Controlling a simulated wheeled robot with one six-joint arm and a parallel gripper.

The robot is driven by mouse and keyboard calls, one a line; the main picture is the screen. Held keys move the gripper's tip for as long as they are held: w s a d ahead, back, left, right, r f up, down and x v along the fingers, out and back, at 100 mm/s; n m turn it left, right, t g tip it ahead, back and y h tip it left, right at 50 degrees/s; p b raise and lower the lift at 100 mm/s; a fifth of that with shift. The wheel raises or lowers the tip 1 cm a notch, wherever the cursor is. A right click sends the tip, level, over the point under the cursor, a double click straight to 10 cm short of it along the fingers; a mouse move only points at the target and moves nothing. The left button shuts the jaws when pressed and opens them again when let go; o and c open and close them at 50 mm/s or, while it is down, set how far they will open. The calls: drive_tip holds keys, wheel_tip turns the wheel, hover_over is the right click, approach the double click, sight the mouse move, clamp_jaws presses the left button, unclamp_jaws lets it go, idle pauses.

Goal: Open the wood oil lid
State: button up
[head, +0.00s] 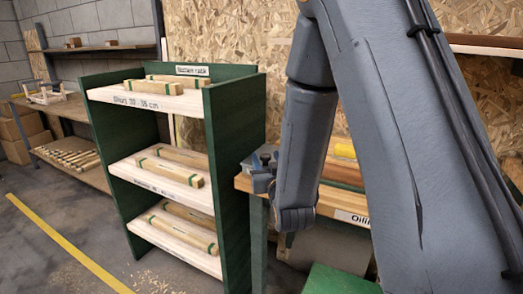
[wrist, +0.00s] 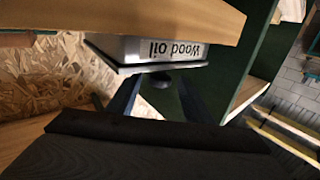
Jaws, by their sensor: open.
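The wood oil tin (wrist: 150,48) is a pale grey box labelled "Wood oil". It appears upside down in the wrist view, beside the wooden bench edge. Its lid (wrist: 108,62) is a flat dark-edged plate lying against the tin, with a round black knob (wrist: 161,81). My gripper (wrist: 160,98) is open, its dark fingers on either side of the knob. I cannot tell whether they touch it. In the head view my gripper (head: 264,175) is at the left corner of the bench, and the tin is largely hidden there.
A green rack (head: 236,130) with pale shelves of wooden pieces stands close left of the bench (head: 244,184). A chipboard wall (head: 230,35) is behind. A yellow line (head: 65,243) crosses open floor at left. My arm hides much of the bench.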

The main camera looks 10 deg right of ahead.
drive_tip(key=w, duration=0.6)
clamp_jaws()
